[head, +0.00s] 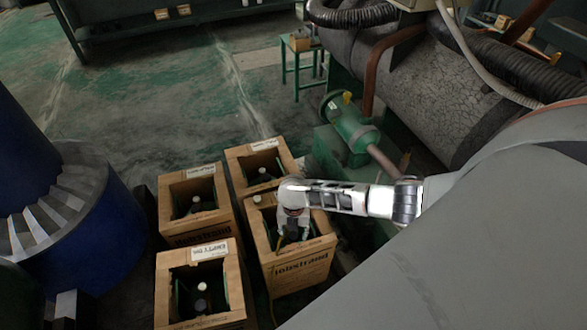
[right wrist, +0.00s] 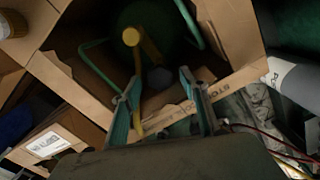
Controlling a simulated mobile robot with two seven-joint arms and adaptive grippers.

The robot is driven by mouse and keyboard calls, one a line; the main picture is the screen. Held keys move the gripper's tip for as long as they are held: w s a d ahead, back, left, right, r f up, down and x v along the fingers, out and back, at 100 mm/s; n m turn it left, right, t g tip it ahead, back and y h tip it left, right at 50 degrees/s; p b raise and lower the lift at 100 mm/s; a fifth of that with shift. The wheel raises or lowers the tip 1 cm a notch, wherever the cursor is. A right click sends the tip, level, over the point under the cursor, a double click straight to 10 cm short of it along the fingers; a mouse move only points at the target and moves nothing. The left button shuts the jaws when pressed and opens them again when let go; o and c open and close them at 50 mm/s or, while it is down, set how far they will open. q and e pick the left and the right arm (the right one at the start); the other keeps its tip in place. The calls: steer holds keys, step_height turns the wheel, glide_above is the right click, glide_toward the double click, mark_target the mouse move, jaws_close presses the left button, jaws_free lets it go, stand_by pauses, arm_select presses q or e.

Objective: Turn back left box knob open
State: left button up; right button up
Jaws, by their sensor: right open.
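The back left box (head: 200,236) is a wooden crate with an open top. A dark bottle with a pale round top (head: 196,200) stands inside it; I cannot make out the knob's setting. My right gripper (head: 293,238) points down into the front right box (head: 296,272), away to the right of the back left box. In the right wrist view my right gripper (right wrist: 161,82) is open, its two fingers apart over a crate's opening. A yellow stem with a round end (right wrist: 131,37) and a green frame (right wrist: 100,68) show there, with nothing clearly gripped. My left gripper is not in view.
The front left box (head: 202,255) and back right box (head: 240,158) stand close by, each with a pale-topped bottle. Green machinery with a pipe (head: 352,128) lies right of the boxes. A blue cylinder (head: 75,225) stands left. Open floor (head: 160,110) lies behind.

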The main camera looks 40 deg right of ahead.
mark_target(293, 236)
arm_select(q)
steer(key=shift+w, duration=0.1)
arm_select(e)
step_height(293, 236, up, 12)
stand_by(0.5)
